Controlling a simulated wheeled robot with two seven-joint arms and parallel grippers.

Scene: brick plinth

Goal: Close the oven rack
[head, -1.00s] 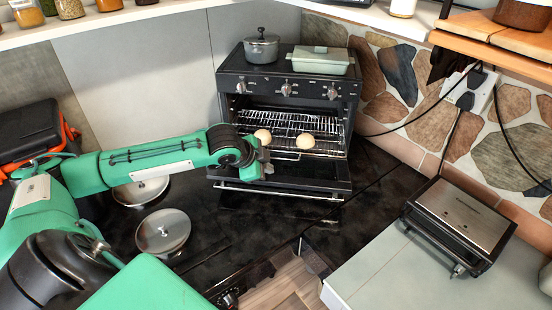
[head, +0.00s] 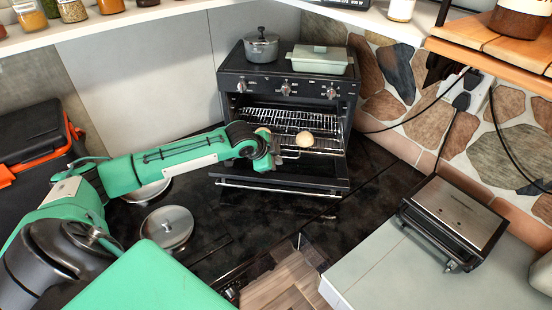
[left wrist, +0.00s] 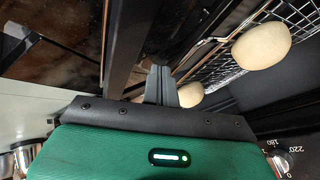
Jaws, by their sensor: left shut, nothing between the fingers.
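The black oven (head: 289,92) stands at the back with its door (head: 300,183) folded down. The wire rack (head: 326,144) sits partly out of the oven's mouth. A pale round bun (head: 305,139) rests on it, and a second bun is mostly hidden behind my left gripper. My left gripper (head: 276,158) is shut and empty above the open door, at the rack's front edge. In the left wrist view the closed fingers (left wrist: 161,84) are near the rack's wires (left wrist: 225,60), beside both buns. I cannot tell whether they touch the rack. My right gripper is not in view.
A grey pot (head: 262,47) and a pale green dish (head: 319,60) stand on the oven top. Round metal lids (head: 167,228) lie on the dark counter at left. A sandwich press (head: 455,220) sits at right. The dark counter before the door is mostly clear.

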